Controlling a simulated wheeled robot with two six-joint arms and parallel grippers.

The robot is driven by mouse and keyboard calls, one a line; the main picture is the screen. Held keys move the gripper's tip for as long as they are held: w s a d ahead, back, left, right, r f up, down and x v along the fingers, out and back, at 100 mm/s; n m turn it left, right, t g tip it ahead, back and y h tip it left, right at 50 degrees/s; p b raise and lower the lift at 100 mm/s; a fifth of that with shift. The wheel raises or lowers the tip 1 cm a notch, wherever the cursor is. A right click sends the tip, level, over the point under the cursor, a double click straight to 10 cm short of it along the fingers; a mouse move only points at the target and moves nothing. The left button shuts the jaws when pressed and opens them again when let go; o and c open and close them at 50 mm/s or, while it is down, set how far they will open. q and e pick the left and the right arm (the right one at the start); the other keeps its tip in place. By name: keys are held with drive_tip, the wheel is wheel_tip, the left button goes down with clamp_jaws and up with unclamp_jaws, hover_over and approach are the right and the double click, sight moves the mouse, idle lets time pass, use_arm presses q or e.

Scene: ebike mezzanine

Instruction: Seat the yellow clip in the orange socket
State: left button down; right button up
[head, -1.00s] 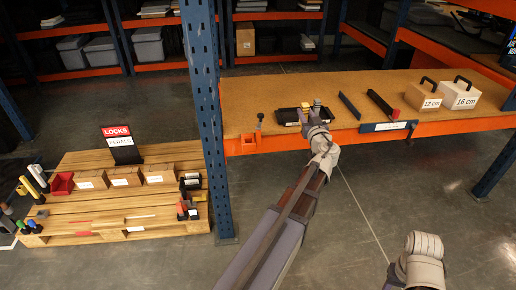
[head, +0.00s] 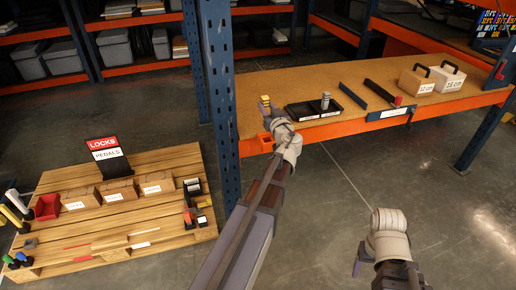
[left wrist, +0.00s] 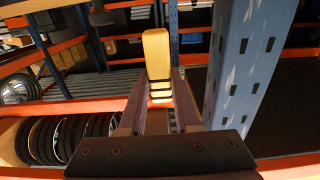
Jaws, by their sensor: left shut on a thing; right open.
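My left gripper (head: 273,118) is shut on the yellow clip (head: 265,102), which stands upright above the bench's front edge. In the left wrist view the yellow clip (left wrist: 157,52) rises between the two fingers, with dark bands on its lower part. The orange socket (head: 265,141) is on the front edge of the bench, just below and left of the gripper, partly hidden by my arm. The clip is apart from the socket. My right gripper (head: 358,262) is low at the bottom right, open and away from the bench; only part of it shows.
A blue post (head: 220,100) stands close to the left of my left gripper. Black trays (head: 304,113) lie on the bench (head: 280,84), with a grey piece (head: 325,101) standing in one. Dark bars and two labelled boxes (head: 416,83) are further right. A pallet (head: 130,215) is at left.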

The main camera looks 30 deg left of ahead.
use_arm(q)
drive_tip(key=f+b, duration=0.1)
drive_tip(key=f, duration=0.1)
drive_tip(key=d+f+b, duration=0.1)
drive_tip(key=f+b, duration=0.1)
drive_tip(key=shift+d, duration=0.15)
drive_tip(key=b, duration=0.6)
hover_over(269, 138)
drive_tip(key=s+d, duration=0.2)
drive_tip(key=s, duration=0.1)
drive_tip(key=f, duration=0.6)
drive_tip(key=shift+a+f, duration=0.1)
drive_tip(key=shift+a, duration=0.15)
drive_tip(key=shift+b, duration=0.3)
wheel_tip(269, 138, down, 4)
drive_tip(key=b, duration=0.3)
drive_tip(key=shift+b, duration=0.3)
drive_tip(key=c, duration=0.9)
unclamp_jaws()
drive_tip(key=shift+s+r, duration=0.1)
drive_tip(key=shift+r, duration=0.15)
